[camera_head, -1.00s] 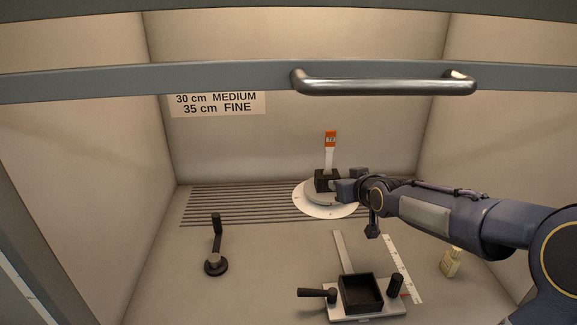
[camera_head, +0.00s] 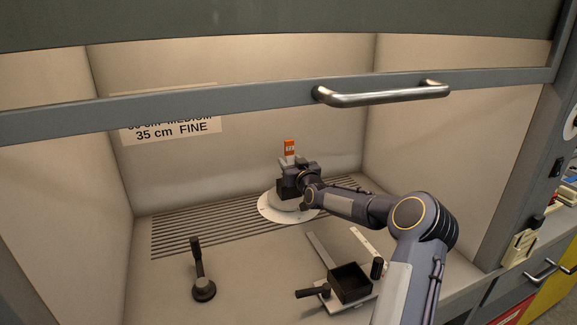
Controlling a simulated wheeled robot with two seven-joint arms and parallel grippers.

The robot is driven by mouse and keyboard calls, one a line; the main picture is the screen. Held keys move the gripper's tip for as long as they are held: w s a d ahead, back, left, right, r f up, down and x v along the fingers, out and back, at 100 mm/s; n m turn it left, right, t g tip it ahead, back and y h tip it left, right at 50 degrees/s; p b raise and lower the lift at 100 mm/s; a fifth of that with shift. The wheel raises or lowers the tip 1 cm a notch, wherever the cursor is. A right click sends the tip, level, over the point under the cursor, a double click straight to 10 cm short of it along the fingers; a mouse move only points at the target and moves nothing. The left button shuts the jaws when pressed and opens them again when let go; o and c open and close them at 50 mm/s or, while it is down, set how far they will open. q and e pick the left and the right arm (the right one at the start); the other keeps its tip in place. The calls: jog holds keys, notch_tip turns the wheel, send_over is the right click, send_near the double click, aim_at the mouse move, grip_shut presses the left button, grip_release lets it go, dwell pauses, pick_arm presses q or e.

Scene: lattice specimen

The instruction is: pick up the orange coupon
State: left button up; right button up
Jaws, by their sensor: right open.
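The orange coupon (camera_head: 289,147) stands upright at the back of the hood, with an orange top bearing a small label and a pale lower part. Its lower part is partly hidden by my right gripper. It rises from a dark block (camera_head: 284,188) on a round white disc (camera_head: 269,206). My right gripper (camera_head: 288,170) is at the coupon, in front of its pale part; its jaws are open. Whether the fingers are around the strip or only beside it is hard to tell. My left gripper does not show.
A sash bar with a metal handle (camera_head: 385,94) crosses above my right arm. A black box on a sliding stage (camera_head: 350,283) sits at the front.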

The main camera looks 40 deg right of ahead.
jog(key=shift+x, duration=0.9)
jog(key=shift+c, duration=0.3)
grip_shut()
jog(key=shift+r, duration=0.1)
